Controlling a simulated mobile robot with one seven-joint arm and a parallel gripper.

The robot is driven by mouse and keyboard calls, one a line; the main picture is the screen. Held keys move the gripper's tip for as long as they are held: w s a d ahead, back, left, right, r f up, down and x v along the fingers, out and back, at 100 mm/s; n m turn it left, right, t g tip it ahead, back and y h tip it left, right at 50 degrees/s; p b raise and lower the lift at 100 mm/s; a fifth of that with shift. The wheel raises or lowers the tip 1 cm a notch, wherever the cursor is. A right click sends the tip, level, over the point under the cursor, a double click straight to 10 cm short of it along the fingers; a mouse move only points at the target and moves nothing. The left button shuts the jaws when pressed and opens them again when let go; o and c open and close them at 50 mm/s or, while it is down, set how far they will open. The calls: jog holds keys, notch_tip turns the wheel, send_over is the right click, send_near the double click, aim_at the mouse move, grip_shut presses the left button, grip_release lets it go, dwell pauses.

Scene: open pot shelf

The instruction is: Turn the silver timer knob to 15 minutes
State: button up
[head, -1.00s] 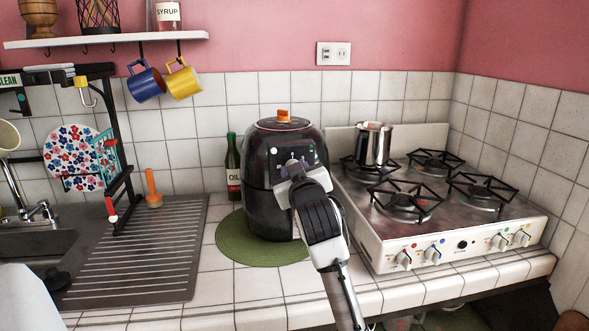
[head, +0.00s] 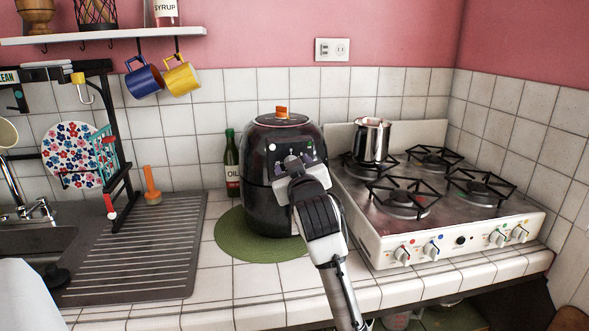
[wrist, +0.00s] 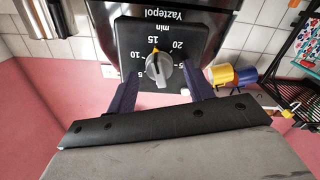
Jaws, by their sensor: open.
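The silver timer knob (wrist: 164,74) is on the black panel (wrist: 125,45) of the dark air fryer (head: 262,200). In the wrist view its yellow-orange pointer tip points at or very near the 15 mark. The 10 and 20 marks lie to either side. My gripper (wrist: 161,82) is open in front of the panel. Its two dark fingers are on either side of the knob, with visible gaps, and hold nothing. In the head view my gripper (head: 292,162) is in front of the fryer's upper front and hides the knob.
The stove (head: 455,235) with a metal pot (head: 371,143) stands close on the right. A green oil bottle (head: 232,160) stands left of the fryer, which rests on a green mat (head: 235,243). Blue (head: 143,80) and yellow (head: 182,80) mugs hang at upper left.

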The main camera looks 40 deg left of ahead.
jog(key=b+v, duration=0.3)
jog(key=v, duration=1)
jog(key=shift+s+d, duration=0.25)
jog(key=shift+d, duration=0.1)
